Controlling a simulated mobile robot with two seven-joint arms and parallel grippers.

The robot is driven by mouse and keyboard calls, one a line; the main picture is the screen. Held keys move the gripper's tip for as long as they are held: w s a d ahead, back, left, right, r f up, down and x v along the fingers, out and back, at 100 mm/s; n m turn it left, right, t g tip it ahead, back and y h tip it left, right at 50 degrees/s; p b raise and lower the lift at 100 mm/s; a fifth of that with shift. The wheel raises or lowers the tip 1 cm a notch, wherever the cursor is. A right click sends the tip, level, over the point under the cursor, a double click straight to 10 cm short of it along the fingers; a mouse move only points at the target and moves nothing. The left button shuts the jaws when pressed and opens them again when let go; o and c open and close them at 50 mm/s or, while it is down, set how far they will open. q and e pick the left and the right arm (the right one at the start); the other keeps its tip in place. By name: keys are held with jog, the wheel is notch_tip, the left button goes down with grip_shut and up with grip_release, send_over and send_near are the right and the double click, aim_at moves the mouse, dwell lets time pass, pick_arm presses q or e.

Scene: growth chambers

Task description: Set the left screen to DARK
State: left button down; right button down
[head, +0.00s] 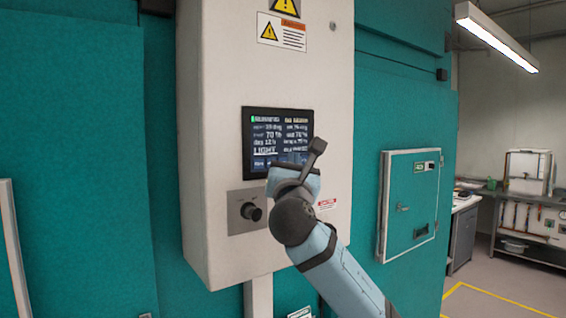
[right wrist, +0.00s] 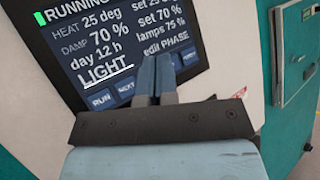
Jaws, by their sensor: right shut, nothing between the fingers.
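The screen (head: 262,130) is a dark panel on a pale cabinet. In the right wrist view the screen (right wrist: 110,40) reads RUNNING, HEAT 25 deg, DAMP 70 %, day 12 h and an underlined LIGHT. Its right column shows set values, lamps 75 % and "edit PHASE". Buttons RUN (right wrist: 101,97) and NEXT (right wrist: 126,87) show along its bottom; others are partly hidden by my fingers. My right gripper (head: 293,174) is shut and empty, in front of the screen's lower right. Its fingertips (right wrist: 156,72) overlap the button row; I cannot tell whether they touch. My left gripper is out of view.
A black knob (head: 250,211) on a metal plate sits below the screen. Warning labels (head: 281,31) are above it. A teal hatch (head: 411,200) in a pale frame is to the right. A bench (head: 467,203) and open floor lie farther right.

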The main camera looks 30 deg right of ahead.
dwell(0.3)
dwell(0.6)
dwell(0.8)
jog(key=shift+w+p, duration=0.3)
jog(key=shift+w, duration=0.1)
